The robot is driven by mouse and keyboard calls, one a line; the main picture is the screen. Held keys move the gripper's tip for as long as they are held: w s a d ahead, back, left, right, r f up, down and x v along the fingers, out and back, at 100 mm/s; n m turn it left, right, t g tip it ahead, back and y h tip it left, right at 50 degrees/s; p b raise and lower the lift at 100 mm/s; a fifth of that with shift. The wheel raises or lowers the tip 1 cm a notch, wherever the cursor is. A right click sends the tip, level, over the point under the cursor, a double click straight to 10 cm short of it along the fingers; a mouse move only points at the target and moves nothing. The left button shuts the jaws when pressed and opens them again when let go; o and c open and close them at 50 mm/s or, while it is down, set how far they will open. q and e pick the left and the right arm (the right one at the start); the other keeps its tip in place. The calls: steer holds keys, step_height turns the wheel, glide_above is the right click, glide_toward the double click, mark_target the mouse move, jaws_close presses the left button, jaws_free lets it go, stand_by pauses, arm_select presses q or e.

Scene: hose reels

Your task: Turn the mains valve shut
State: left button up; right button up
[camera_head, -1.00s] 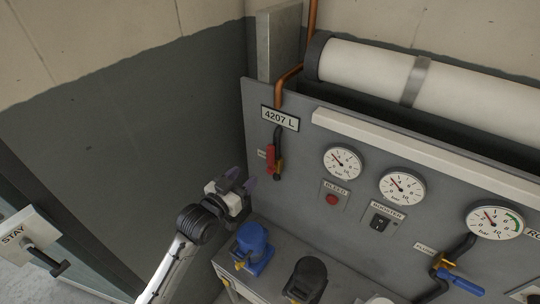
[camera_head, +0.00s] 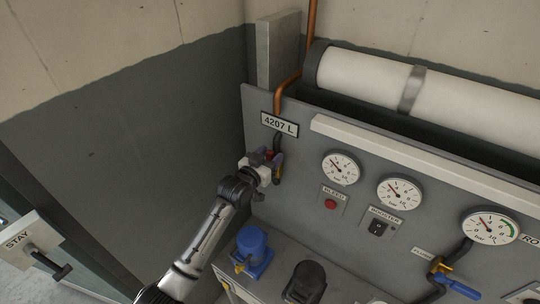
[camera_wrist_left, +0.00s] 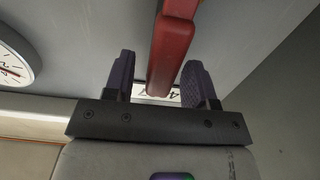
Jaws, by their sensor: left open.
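The valve with the red lever (camera_head: 269,153) sits on the dark pipe below the 4207 L plate (camera_head: 280,124), at the panel's left end. In the head view my left gripper (camera_head: 268,163) is at this lever and hides most of it. In the left wrist view the red lever (camera_wrist_left: 172,45) lies between the two open fingers of the left gripper (camera_wrist_left: 158,75). Gaps show on both sides, so the fingers do not appear closed on it. The lever's far end is cut off by the frame. My right gripper is not in view.
Gauges (camera_head: 341,166), a red bleed button (camera_head: 331,204) and a booster switch (camera_head: 378,228) are right of the valve. A blue-handled valve (camera_head: 458,285) is at lower right. A blue fitting (camera_head: 252,252) and a black one (camera_head: 305,283) stand on the bench below.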

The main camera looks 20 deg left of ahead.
arm_select(q)
steer(key=shift+w, duration=0.15)
steer(key=shift+c, duration=0.5)
jaws_close()
